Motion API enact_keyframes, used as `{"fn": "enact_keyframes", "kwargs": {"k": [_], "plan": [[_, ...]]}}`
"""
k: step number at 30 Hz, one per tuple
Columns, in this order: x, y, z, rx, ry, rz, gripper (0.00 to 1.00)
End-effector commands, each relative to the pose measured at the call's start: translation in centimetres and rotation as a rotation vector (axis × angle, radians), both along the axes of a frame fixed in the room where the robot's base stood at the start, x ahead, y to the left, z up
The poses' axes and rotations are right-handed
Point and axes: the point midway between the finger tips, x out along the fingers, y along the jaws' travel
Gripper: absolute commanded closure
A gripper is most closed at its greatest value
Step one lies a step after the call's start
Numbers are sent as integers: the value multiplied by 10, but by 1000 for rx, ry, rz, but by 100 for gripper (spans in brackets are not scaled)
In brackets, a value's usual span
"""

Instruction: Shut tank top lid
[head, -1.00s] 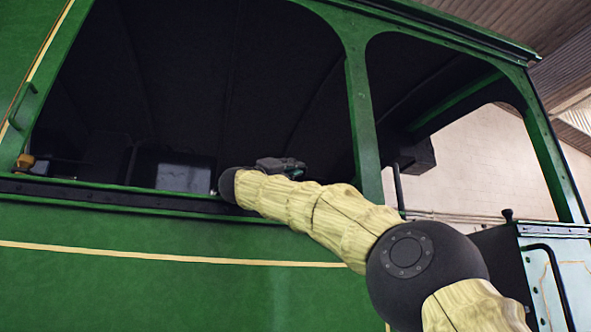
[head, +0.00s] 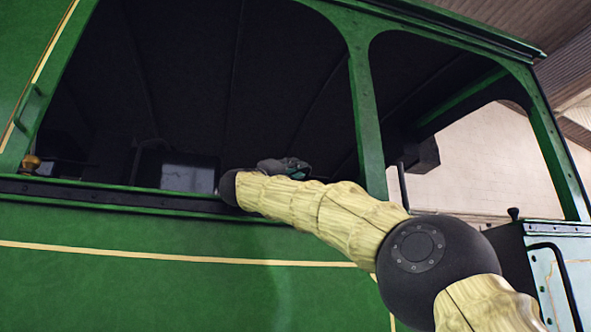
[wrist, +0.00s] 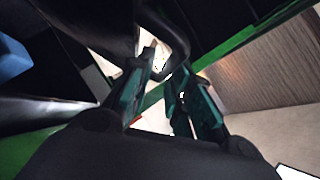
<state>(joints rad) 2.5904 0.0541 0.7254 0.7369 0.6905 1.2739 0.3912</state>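My gripper (head: 285,168) is inside the tram cab, past the sill of the large side opening, and shows small and dark in the head view. In the wrist view its two teal fingers (wrist: 168,75) stand apart with a gap between them. I see nothing held there. A dark curved bar or handle (wrist: 182,48) lies just beyond the fingertips; I cannot tell whether they touch it. A pale-sided tank-like box (head: 555,262) with a black knob (head: 513,213) on top stands at the right edge of the head view. I cannot tell for sure which part is the tank top lid.
The green cab side has a dark sill (head: 130,200) under my forearm and a green pillar (head: 367,130) to the right of my gripper. A brass knob (head: 31,162) is at the left of the sill. The cab inside is dark, with a grey box-like shape (head: 185,175).

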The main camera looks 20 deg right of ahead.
Motion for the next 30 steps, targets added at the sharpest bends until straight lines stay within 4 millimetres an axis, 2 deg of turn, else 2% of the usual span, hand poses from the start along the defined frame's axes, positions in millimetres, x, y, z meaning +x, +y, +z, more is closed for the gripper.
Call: {"fn": "enact_keyframes", "kwargs": {"k": [18, 30], "plan": [[-45, 70, -48, -1, 0, 2, 80], [-51, 79, -55, 0, 1, 1, 80]]}}
